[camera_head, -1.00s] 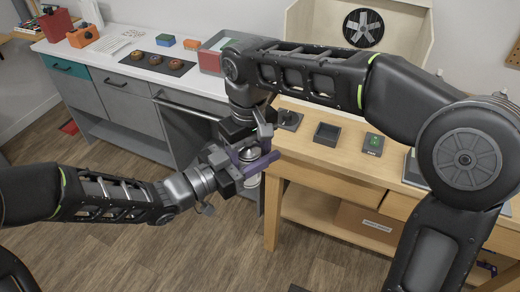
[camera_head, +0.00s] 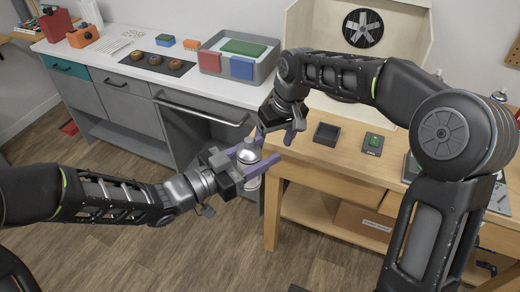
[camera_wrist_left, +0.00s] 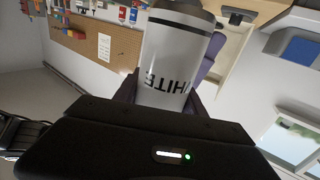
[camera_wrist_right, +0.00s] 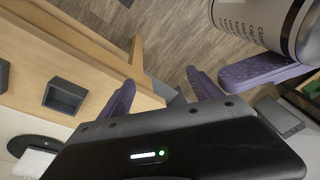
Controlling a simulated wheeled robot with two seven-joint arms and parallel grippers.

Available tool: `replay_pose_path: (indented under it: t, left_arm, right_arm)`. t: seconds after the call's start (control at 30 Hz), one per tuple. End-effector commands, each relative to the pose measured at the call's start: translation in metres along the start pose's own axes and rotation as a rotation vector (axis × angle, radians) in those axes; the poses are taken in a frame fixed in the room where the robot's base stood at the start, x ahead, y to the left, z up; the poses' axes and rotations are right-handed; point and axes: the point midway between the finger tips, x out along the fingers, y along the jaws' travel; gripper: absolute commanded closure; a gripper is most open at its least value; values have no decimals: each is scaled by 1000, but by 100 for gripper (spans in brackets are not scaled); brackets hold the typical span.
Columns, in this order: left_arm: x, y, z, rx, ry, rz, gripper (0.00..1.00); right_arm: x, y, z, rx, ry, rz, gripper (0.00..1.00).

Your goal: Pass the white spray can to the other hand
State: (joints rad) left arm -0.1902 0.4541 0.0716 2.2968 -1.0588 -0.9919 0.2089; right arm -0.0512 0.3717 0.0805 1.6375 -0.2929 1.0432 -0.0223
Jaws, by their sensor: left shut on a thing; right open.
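The white spray can (camera_head: 249,156) is upright in my left gripper (camera_head: 251,169), above the floor in front of the benches. My left gripper's purple fingers are shut on it. In the left wrist view the can (camera_wrist_left: 175,55) shows the printed word WHITE between the fingers. My right gripper (camera_head: 275,137) is open and empty, just beyond and to the right of the can. In the right wrist view its fingers (camera_wrist_right: 160,78) are apart with nothing between them. The can (camera_wrist_right: 262,20) is at that view's upper right, clear of them, beside a purple finger of my left gripper.
A wooden workbench (camera_head: 308,168) stands to the right, with a dark square tray (camera_head: 327,134) and a dark block with a green top (camera_head: 373,144). A grey counter (camera_head: 125,63) at the back left holds a grey bin (camera_head: 208,62). Open floor lies in front.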

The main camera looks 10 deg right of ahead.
Motion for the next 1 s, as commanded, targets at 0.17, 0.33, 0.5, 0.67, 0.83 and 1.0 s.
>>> replay_pose_path:
  t: [0.17,0.33,0.5,0.67,0.83,1.0]
  left_arm:
    - [0,-3,-6,6,14,-6,100]
    - [0,-3,-5,5,13,-5,100]
    - [0,-3,-5,5,12,-5,100]
    - [0,-3,-5,5,11,-5,100]
    - [0,-3,-5,5,11,-5,100]
    - [0,-3,-5,5,11,-5,100]
  right_arm:
    - [106,-9,44,72,-113,-69,26]
    - [190,-43,88,128,-110,-152,26]
    - [259,-80,152,218,-100,-218,26]
    - [297,-110,222,321,-92,-243,26]
    - [311,-126,277,403,-85,-235,26]
    - [312,-131,298,435,-78,-224,26]
